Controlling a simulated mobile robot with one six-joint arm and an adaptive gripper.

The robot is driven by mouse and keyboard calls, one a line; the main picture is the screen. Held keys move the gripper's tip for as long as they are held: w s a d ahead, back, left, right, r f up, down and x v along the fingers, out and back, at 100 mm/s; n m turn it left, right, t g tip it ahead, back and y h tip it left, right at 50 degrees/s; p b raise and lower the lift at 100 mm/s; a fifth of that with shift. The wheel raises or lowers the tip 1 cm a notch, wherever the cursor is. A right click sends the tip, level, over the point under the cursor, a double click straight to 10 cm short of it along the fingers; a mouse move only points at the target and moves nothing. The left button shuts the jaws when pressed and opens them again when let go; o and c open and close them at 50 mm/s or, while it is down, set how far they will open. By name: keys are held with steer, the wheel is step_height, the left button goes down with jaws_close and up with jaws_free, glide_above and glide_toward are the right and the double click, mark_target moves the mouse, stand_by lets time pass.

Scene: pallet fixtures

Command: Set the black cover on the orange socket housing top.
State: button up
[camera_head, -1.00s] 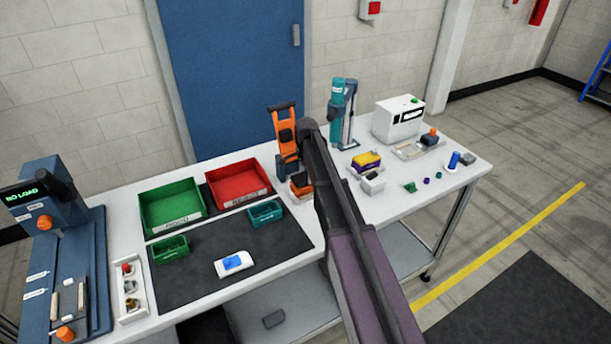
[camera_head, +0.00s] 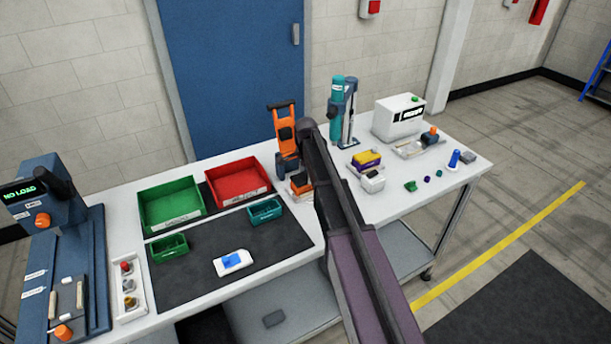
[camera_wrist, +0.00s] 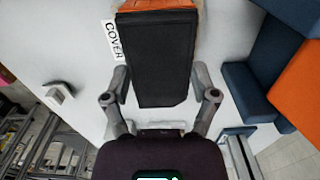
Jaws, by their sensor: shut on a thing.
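In the wrist view the black cover (camera_wrist: 160,60) lies between the two fingers of my gripper (camera_wrist: 160,97), which is shut on it. A white tag reading COVER (camera_wrist: 114,39) shows beside its left edge. A thin strip of orange (camera_wrist: 199,8) shows past the cover's far end; I cannot tell whether the cover touches it. In the head view a small orange and dark block (camera_head: 301,186) sits on the bench just left of my arm; it looks like the socket housing, but I cannot be sure. My arm hides the gripper there.
An orange toggle press (camera_head: 285,130) with a blue base stands close behind. A teal column press (camera_head: 337,98) and a white box (camera_head: 398,118) stand further right. Green (camera_head: 172,228) and red (camera_head: 241,203) bins are left.

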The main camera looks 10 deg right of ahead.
mark_target(306, 176)
steer(key=o, duration=0.9)
steer(key=shift+r, duration=0.1)
step_height(306, 176, up, 8)
steer(key=p, duration=0.8)
steer(key=s+d+f+b, duration=0.1)
steer(key=s+f+b, duration=0.1)
steer(key=s, duration=0.8)
steer(key=s+d+f+b, duration=0.1)
steer(key=s+f+b, duration=0.2)
steer(key=s, duration=0.7)
steer(key=s+d+f+b, duration=0.2)
steer(key=s+f, duration=0.1)
steer(key=s, duration=0.6)
steer(key=shift+s+b, duration=0.4)
